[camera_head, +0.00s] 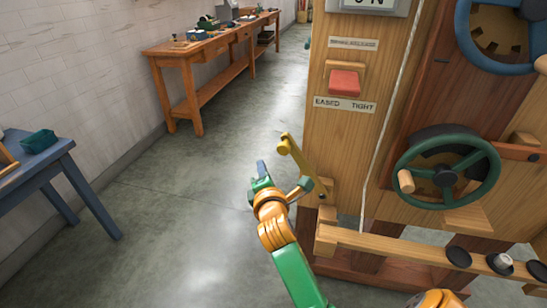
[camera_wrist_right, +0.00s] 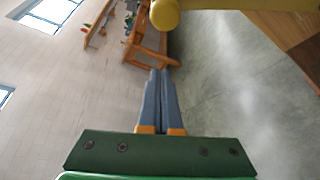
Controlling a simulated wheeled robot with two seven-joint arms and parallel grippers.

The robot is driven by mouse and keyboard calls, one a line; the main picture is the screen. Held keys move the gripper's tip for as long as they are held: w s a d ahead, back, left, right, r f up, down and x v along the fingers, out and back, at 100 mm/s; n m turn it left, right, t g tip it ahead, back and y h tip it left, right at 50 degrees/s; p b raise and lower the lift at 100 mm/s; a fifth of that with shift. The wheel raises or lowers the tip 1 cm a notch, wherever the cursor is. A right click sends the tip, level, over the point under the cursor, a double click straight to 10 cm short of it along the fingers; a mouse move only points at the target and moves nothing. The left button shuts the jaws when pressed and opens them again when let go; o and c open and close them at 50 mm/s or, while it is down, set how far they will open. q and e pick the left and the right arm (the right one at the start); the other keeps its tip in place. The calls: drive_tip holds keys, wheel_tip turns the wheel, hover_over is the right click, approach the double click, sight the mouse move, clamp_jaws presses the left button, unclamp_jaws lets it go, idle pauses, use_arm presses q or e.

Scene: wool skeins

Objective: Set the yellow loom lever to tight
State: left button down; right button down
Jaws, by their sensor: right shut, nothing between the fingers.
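The yellow loom lever (camera_head: 301,162) is on the left side of the wooden loom post. It tilts up and left from its pivot near the post, ending in a round knob, on the EASED side of the label plate (camera_head: 345,104), which reads EASED at left and TIGHT at right. My right gripper (camera_head: 261,168) is just left of the lever, its blue fingers together and empty. In the right wrist view the lever (camera_wrist_right: 225,5) and its knob (camera_wrist_right: 165,15) cross the top, beyond the fingertips (camera_wrist_right: 160,72). I see a gap but cannot judge its depth. My left gripper is not in view.
A red button (camera_head: 344,83) sits above the label plate. A green handwheel (camera_head: 446,174) and a wooden rail (camera_head: 400,248) with spools are at right. A blue table (camera_head: 45,170) and a long wooden bench (camera_head: 190,52) stand left. The floor between is clear.

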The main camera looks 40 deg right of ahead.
drive_tip(key=d, duration=0.1)
drive_tip(key=w+d, duration=0.1)
drive_tip(key=d, duration=0.1)
drive_tip(key=d+p, duration=0.1)
drive_tip(key=shift+w+d+r, duration=0.35)
drive_tip(key=shift+w+d, duration=0.05)
